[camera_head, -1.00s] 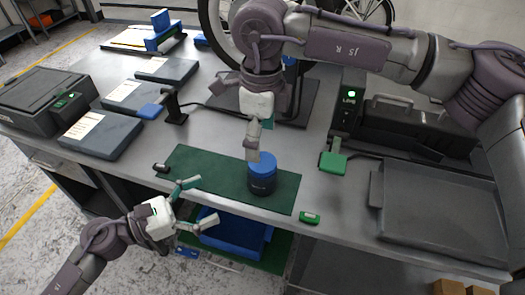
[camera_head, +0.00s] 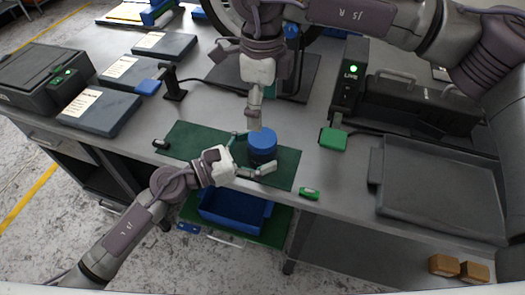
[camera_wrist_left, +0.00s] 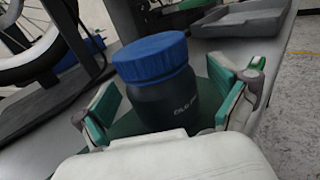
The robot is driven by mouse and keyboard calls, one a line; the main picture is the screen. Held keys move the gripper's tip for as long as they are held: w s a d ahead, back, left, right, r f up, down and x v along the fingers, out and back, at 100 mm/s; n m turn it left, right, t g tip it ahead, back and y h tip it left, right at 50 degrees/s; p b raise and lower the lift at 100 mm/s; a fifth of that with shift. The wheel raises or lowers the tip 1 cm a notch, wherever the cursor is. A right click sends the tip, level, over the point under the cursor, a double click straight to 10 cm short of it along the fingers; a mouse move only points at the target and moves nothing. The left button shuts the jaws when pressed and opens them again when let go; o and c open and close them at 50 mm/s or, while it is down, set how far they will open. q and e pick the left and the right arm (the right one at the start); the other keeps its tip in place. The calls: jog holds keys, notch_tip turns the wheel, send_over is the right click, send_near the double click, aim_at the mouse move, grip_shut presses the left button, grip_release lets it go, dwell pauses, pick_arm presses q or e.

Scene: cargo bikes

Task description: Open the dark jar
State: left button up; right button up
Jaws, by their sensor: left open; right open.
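The dark jar (camera_head: 262,156) stands upright on the green mat (camera_head: 191,146), with its blue lid (camera_head: 262,139) on. It also shows in the left wrist view (camera_wrist_left: 165,101), with pale lettering on its side and the ribbed blue lid (camera_wrist_left: 150,57) on top. My left gripper (camera_head: 255,155) is open, its fingers on either side of the jar body below the lid; I cannot tell whether they touch it. My right gripper (camera_head: 254,124) points down just behind the jar, close to the lid. It is open, though its fingers overlap in the head view.
A green block (camera_head: 333,139) and a small green item (camera_head: 309,193) lie right of the mat. A grey tray (camera_head: 440,190) fills the table's right side. A blue bin (camera_head: 235,208) sits below the table edge. A bike wheel stands behind.

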aim_at(262, 137)
pick_arm(q)
jog(key=shift+w+d, duration=0.25)
jog(key=shift+d, duration=0.1)
jog(key=shift+c, duration=0.3)
grip_shut()
pick_arm(e)
jog(key=m, duration=1.6)
jog(key=shift+m, duration=0.4)
jog(key=m, duration=0.5)
jog(key=shift+f+m, duration=0.4)
jog(key=shift+f, duration=3.65)
